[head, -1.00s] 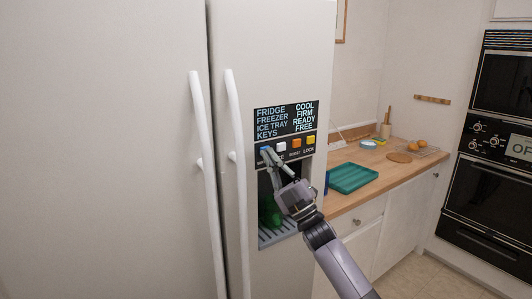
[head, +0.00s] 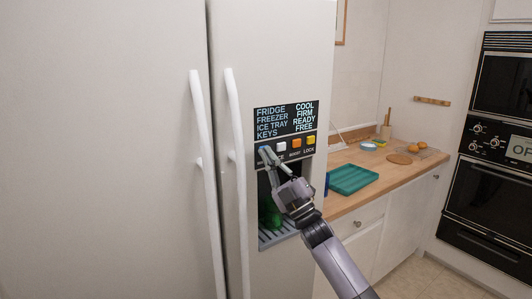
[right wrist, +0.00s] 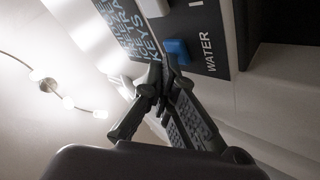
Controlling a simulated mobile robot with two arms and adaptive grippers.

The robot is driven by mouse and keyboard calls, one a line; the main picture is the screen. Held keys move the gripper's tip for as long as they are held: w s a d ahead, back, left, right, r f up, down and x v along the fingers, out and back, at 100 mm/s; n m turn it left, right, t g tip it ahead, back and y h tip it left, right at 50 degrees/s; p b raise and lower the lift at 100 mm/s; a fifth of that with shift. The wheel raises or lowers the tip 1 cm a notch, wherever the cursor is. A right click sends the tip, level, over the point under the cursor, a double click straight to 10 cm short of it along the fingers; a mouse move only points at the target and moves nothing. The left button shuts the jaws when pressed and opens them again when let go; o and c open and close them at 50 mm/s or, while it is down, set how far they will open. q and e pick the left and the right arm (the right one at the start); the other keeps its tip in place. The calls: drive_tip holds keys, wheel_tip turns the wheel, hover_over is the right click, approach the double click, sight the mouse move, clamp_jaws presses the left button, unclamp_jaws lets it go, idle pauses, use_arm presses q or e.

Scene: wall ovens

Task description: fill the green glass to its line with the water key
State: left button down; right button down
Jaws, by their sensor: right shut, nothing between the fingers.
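The green glass (head: 268,213) stands in the dark dispenser recess of the fridge door, on the slatted drip tray (head: 276,239). My right gripper partly covers the recess, and I cannot make out the glass's line or its water level. The blue water key (head: 264,150) is at the left end of the key row under the display. In the right wrist view the blue key (right wrist: 177,51) has the label WATER beside it. My right gripper (head: 267,154) is shut and empty, its fingertips at the blue key. I cannot tell whether they press it. My left gripper is out of view.
The display (head: 286,119) reads KEYS FREE. Long door handles (head: 236,160) stand to the left. A wooden counter (head: 358,200) with a teal tray (head: 352,178) lies to the right.

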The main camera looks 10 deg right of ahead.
drive_tip(key=shift+s+d, duration=0.1)
drive_tip(key=shift+s+d+p, duration=0.25)
drive_tip(key=shift+s+p, duration=0.2)
drive_tip(key=shift+s, duration=0.25)
drive_tip(key=s, duration=0.1)
drive_tip(key=s+d+p, duration=0.1)
drive_tip(key=s, duration=0.1)
drive_tip(key=s+p, duration=0.1)
drive_tip(key=shift+s+d, duration=0.35)
drive_tip(key=shift+f+h, duration=0.1)
drive_tip(key=shift+h, duration=0.2)
